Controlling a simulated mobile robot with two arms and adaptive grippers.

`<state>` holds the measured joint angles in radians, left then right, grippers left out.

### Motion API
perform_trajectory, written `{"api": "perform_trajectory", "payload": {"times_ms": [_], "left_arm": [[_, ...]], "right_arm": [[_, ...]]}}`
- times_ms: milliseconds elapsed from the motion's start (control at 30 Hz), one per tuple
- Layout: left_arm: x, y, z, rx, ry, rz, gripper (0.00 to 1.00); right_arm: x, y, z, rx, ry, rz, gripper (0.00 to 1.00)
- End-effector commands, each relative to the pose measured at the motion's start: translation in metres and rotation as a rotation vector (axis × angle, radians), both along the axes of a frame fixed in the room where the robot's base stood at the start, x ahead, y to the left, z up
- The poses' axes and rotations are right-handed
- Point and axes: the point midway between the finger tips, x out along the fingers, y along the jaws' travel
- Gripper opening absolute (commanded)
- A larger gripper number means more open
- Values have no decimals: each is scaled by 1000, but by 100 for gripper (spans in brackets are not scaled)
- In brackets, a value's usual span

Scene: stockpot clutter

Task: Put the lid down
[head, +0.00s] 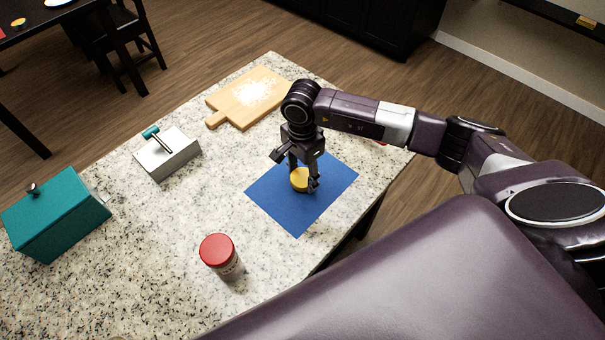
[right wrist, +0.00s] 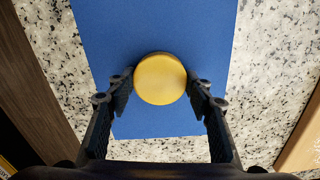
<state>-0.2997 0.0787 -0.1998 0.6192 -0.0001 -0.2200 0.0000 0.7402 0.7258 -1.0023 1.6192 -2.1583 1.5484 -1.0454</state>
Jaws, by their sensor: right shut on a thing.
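A round yellow lid (head: 299,180) is between the fingers of my right gripper (head: 302,184), over the blue mat (head: 325,199). In the right wrist view the yellow lid (right wrist: 160,79) shows from above, with a finger of the right gripper (right wrist: 160,88) against each side. The blue mat (right wrist: 180,30) fills the space behind it. I cannot tell whether the lid touches the mat or hangs just above it. My left gripper is not in view.
A jar with a red lid (head: 218,252) stands on the speckled counter (head: 160,260). A teal box (head: 58,215), a grey box (head: 167,157) with a teal-handled tool, and a wooden board (head: 238,104) with white powder are also there. The counter between them is clear.

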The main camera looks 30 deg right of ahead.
Motion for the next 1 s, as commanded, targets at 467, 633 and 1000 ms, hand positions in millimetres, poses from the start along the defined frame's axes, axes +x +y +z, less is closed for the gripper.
{"api": "perform_trajectory", "payload": {"times_ms": [467, 633, 1000], "left_arm": [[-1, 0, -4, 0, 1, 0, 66], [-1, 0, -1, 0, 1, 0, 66], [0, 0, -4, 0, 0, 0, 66]], "right_arm": [[0, 0, -3, 0, 0, 0, 65], [0, 0, 0, 0, 0, 0, 65], [3, 0, 58, 1, -8, 0, 65]]}}
